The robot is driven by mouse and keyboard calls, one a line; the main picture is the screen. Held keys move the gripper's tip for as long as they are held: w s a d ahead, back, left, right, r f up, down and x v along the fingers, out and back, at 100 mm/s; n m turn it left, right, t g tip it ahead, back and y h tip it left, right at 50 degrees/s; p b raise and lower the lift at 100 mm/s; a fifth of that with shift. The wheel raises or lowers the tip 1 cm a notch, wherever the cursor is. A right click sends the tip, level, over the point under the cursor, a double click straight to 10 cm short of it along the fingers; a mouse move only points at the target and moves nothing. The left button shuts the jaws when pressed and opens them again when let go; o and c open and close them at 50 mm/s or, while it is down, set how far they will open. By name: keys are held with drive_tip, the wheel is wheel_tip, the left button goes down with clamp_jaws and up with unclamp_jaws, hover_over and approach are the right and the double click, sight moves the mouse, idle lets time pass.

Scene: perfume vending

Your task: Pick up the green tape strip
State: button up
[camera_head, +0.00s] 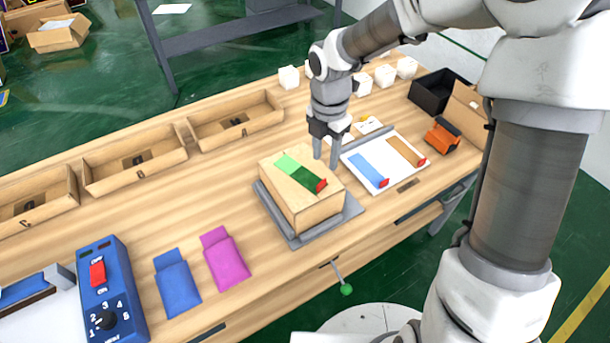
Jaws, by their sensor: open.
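The green tape strip (298,172) lies along the top of a wooden block (310,208). It is light green at its far left end, darker green towards the front right, with a red tip. The block sits on a grey tray (350,211). My gripper (325,158) points down beside the strip's right side, near the block's back right corner. Its two fingers are apart with nothing visible between them. Whether the fingers touch the block cannot be told.
A white board (405,178) with a blue strip (368,168) and a brown strip (405,150) lies to the right. An orange tool (442,138) and a black bin (437,90) stand beyond. Wooden trays (135,172) line the back. Blue (178,285) and magenta (227,262) pouches lie front left.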

sight(322, 182)
wheel_tip(322, 182, down, 4)
drive_tip(key=shift+r, duration=0.15)
drive_tip(key=shift+s+a+f+b, duration=0.1)
drive_tip(key=shift+a+f+b, duration=0.1)
drive_tip(key=shift+f, duration=1.15)
drive_tip(key=shift+a+f+b, duration=0.1)
drive_tip(key=shift+f+b, duration=0.05)
drive_tip(key=shift+f, duration=1.2)
clamp_jaws()
